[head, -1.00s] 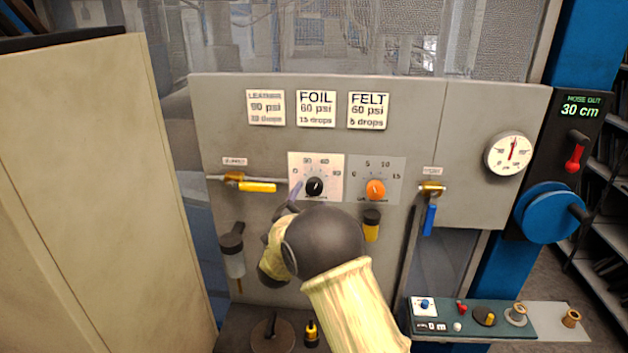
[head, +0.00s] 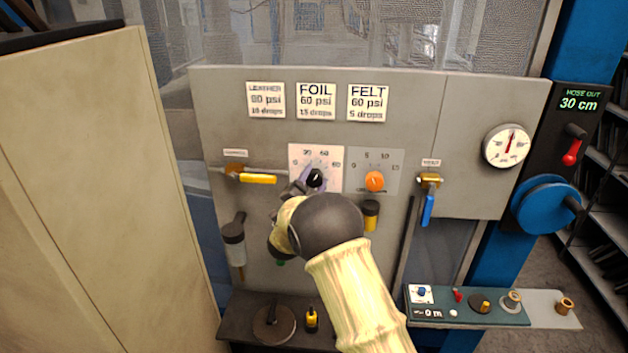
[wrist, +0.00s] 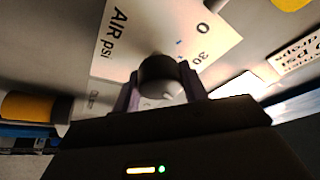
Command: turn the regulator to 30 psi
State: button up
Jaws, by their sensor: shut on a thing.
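The regulator is a black knob (head: 314,178) on a white dial plate (head: 335,155) marked in psi, on the grey panel. In the wrist view the black knob (wrist: 160,78) sits between the two purple-grey fingers of my gripper (wrist: 162,92), which are shut on it. The plate (wrist: 190,30) there reads "AIR psi", with 0 and 30 and a small blue mark near them. I cannot make out where the knob's pointer stands.
An orange knob (head: 374,181) sits close to the right of the regulator. A yellow-handled valve (head: 258,179) is to the left, and a blue-handled valve (head: 428,208) to the right. A round gauge (head: 507,147) is at the upper right. A beige cabinet (head: 85,190) stands at the left.

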jog(key=shift+f+n+b, duration=0.2)
jog(key=shift+n+b, duration=0.2)
jog(key=shift+b, duration=0.5)
jog(key=shift+n+b, duration=0.3)
jog(key=shift+b, duration=0.15)
jog(key=n+y+b, duration=0.1)
jog(key=n+b, duration=0.1)
jog(key=b, duration=0.1)
jog(key=n+t+y+b, duration=0.1)
jog(key=n+b, duration=0.1)
jog(key=b, duration=0.1)
jog(key=shift+f+n, duration=0.15)
jog(key=shift+n, duration=0.15)
jog(key=n+y+b, duration=0.1)
jog(key=n+b, duration=0.2)
jog(key=shift+t+y, duration=0.4)
jog(key=shift+r+n+y+b, duration=0.25)
jog(key=shift+n+y+b, duration=0.6)
jog(key=shift+n, duration=0.75)
jog(key=shift+r, duration=0.1)
jog(key=o, duration=1)
